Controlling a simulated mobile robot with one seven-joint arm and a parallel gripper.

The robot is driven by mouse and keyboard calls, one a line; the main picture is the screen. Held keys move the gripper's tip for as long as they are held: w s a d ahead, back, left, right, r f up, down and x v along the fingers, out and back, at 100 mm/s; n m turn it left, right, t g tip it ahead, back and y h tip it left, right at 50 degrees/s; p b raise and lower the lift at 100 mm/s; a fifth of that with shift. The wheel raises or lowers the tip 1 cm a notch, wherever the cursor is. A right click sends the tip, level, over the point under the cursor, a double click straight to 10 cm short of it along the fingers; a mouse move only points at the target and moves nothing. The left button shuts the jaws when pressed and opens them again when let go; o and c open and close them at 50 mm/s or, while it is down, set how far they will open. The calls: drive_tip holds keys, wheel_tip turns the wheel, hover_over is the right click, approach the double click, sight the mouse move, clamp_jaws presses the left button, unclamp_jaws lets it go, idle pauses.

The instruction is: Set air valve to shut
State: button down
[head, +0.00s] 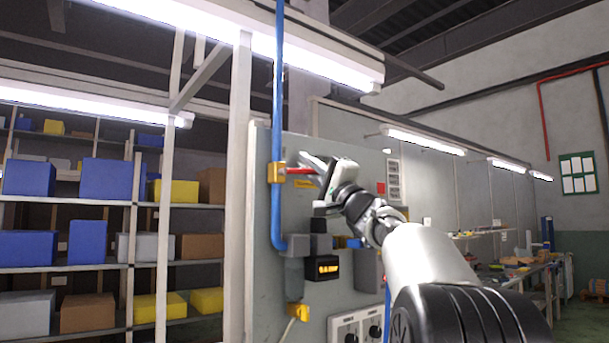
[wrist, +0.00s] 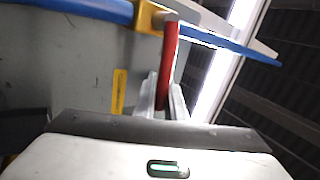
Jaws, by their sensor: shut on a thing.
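The air valve has a yellow body (head: 277,173) on a vertical blue pipe (head: 278,90), in front of a grey panel. Its red handle (head: 300,171) points right, across the pipe, in the head view. My gripper (head: 308,166) is at the handle, reaching in from the right. In the wrist view the red handle (wrist: 169,60) runs from the yellow valve body (wrist: 150,17) down between the two fingers of my gripper (wrist: 163,98), which are shut on it. The fingers hide the handle's far end in part.
Below the valve are grey boxes and a black display (head: 322,267) with yellow figures on the panel (head: 262,215). A red square (head: 381,188) is to the right. Shelves with blue, yellow and brown boxes (head: 105,178) stand at left.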

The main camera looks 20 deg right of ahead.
drive_tip(key=shift+d+f+m+h+b, duration=0.1)
drive_tip(key=shift+f+m+h+b, duration=0.45)
drive_tip(key=shift+m, duration=0.25)
drive_tip(key=shift+r, duration=0.1)
drive_tip(key=c, duration=2.1)
unclamp_jaws()
drive_tip(key=b+v, duration=0.3)
drive_tip(key=v, duration=1.4)
drive_tip(key=shift+f+b, duration=0.25)
drive_tip(key=shift+b, duration=0.1)
